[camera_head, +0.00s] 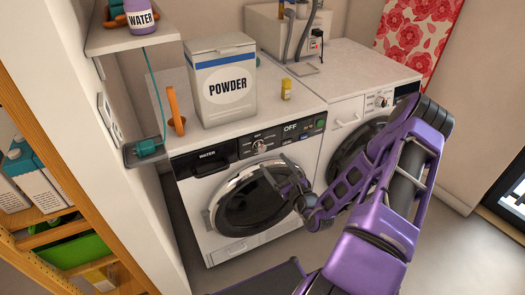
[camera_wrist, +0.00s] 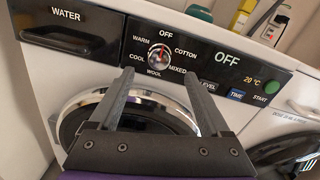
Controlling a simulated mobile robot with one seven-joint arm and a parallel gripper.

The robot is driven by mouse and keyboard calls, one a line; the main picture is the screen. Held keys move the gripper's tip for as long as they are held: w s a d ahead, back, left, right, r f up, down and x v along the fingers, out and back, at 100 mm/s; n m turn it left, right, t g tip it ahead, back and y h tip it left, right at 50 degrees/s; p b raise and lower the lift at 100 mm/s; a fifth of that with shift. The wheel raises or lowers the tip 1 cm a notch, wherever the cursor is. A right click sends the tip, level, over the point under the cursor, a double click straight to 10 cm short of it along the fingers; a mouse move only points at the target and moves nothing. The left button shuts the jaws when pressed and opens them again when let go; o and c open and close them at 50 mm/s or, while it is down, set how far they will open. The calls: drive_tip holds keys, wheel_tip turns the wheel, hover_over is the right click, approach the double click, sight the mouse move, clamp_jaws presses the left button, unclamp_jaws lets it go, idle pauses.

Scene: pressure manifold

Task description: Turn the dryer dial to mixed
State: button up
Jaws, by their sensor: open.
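The dryer dial (camera_wrist: 159,56) is a round silver knob on the black panel of the left machine. In the wrist view it is ringed by the labels OFF, COTTON, MIXED, WOOL, COOL and WARM. A red mark on it seems to point up toward OFF, and the panel display (camera_wrist: 227,57) reads OFF. MIXED stands at the dial's lower right. The dial also shows in the head view (camera_head: 259,145). My gripper (camera_wrist: 161,75) is open and empty, its fingers pointing at the panel just below the dial. In the head view my gripper (camera_head: 279,172) is in front of the round door.
The left machine (camera_head: 222,232) has a WATER drawer (camera_wrist: 66,27) left of the dial and buttons at its right. A POWDER box (camera_head: 222,84) and a small yellow item (camera_head: 286,90) stand on top. A second machine (camera_head: 347,118) adjoins at the right.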

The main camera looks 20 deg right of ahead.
sight(262, 149)
drive_tip(key=w, duration=0.8)
drive_tip(key=shift+w+a+b, duration=0.3)
drive_tip(key=shift+b, duration=0.1)
clamp_jaws()
